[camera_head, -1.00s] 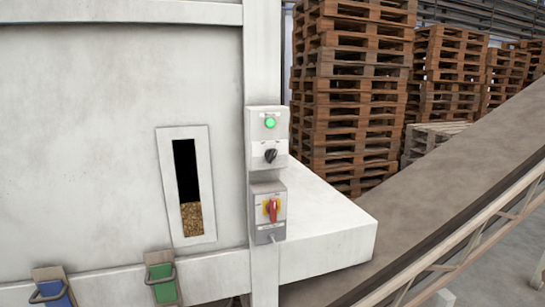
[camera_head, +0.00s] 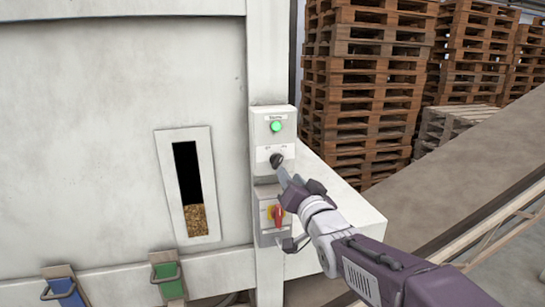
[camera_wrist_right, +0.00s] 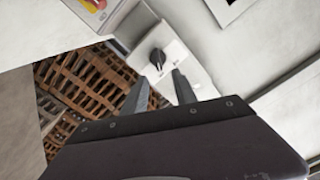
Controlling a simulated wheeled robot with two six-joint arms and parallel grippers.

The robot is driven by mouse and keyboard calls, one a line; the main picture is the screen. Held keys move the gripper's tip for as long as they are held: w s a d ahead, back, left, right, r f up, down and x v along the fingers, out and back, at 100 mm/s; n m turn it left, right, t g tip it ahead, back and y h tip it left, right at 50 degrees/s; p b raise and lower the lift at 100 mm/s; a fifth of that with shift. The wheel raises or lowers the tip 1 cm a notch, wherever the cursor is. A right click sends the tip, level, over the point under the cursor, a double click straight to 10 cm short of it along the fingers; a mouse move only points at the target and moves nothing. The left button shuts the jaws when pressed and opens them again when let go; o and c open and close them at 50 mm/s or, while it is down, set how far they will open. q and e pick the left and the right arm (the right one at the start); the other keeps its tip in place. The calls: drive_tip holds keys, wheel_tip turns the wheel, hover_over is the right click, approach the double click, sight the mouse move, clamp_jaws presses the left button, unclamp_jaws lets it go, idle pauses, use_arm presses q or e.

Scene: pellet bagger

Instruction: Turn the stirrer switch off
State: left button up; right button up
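The stirrer switch is a black rotary knob (camera_head: 276,160) on the upper grey control box (camera_head: 271,112), below a green lamp (camera_head: 276,127) that is lit. In the right wrist view the knob (camera_wrist_right: 157,59) lies ahead of the fingertips, roughly in line with the gap between them. My right gripper (camera_head: 284,178) is just below and in front of the knob; in the wrist view its two fingers (camera_wrist_right: 160,78) are apart with nothing between them. They appear clear of the knob. The label lettering is too small to read. My left gripper does not show.
A lower box with a red handle (camera_head: 278,215) on a yellow plate sits just below, partly behind my right gripper. A white ledge (camera_head: 350,215) juts out at right. Pallet stacks (camera_head: 365,90) stand behind. Blue (camera_head: 66,292) and green (camera_head: 168,279) latches are at lower left.

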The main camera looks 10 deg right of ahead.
sight(279, 162)
drive_tip(key=w+p, duration=0.4)
drive_tip(key=w, duration=0.4)
drive_tip(key=shift+w+a+f, duration=0.1)
drive_tip(key=shift+w+f, duration=0.05)
drive_tip(key=shift+w, duration=0.6)
drive_tip(key=shift+s, duration=0.15)
drive_tip(key=shift+f, duration=0.1)
clamp_jaws()
